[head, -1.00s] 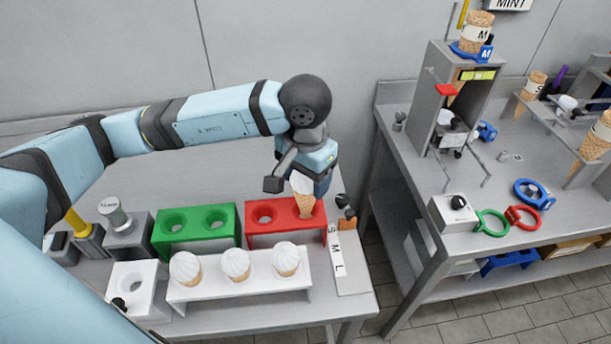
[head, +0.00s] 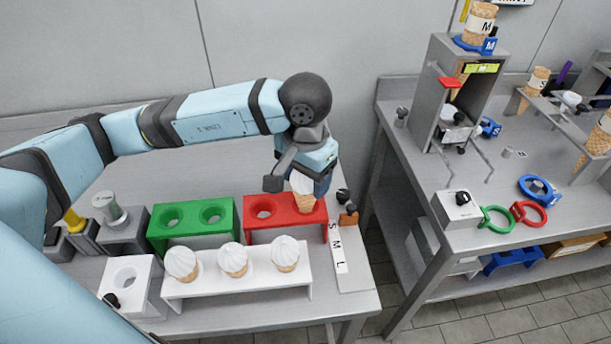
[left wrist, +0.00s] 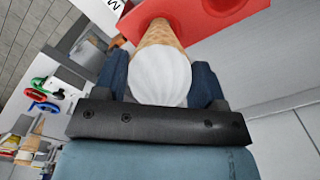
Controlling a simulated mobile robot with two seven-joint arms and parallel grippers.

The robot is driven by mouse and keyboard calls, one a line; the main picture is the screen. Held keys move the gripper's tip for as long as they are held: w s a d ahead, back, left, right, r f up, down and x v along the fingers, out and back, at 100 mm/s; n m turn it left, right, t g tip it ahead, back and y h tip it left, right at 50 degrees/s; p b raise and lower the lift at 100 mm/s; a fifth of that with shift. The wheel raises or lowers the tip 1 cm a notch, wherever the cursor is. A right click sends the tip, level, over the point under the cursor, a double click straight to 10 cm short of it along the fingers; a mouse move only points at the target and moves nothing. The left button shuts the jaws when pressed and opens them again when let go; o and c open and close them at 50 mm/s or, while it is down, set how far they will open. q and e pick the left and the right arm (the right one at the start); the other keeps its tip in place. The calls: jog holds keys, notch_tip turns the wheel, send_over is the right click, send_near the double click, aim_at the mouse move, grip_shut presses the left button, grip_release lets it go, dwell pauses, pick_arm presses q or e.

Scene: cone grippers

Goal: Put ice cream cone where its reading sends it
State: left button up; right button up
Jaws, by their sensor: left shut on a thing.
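An ice cream cone (head: 305,202) with a white top sits over the right-hand hole of the red two-hole rack (head: 257,234). Its waffle part reaches down to the rack; how deep the tip sits I cannot tell. My left gripper (head: 304,187) is shut on it from above and behind. In the left wrist view the cone's white top (left wrist: 160,80) lies between the two dark fingers, with the waffle pointing at the red rack (left wrist: 215,18). The rack's left hole is empty. My right gripper is out of view.
A green rack (head: 190,243) with two empty holes stands left of the red one. In front, a white rack (head: 237,285) holds three white-topped cones. An S-M-L strip (head: 341,262) lies at the right edge. Another table (head: 400,150) carries a grey stand (head: 440,110) and coloured rings.

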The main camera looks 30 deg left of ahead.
pick_arm(q)
jog(key=shift+f+b, duration=0.45)
jog(key=o, duration=0.8)
notch_tip(320, 180, up, 14)
dwell(0.3)
dwell(0.5)
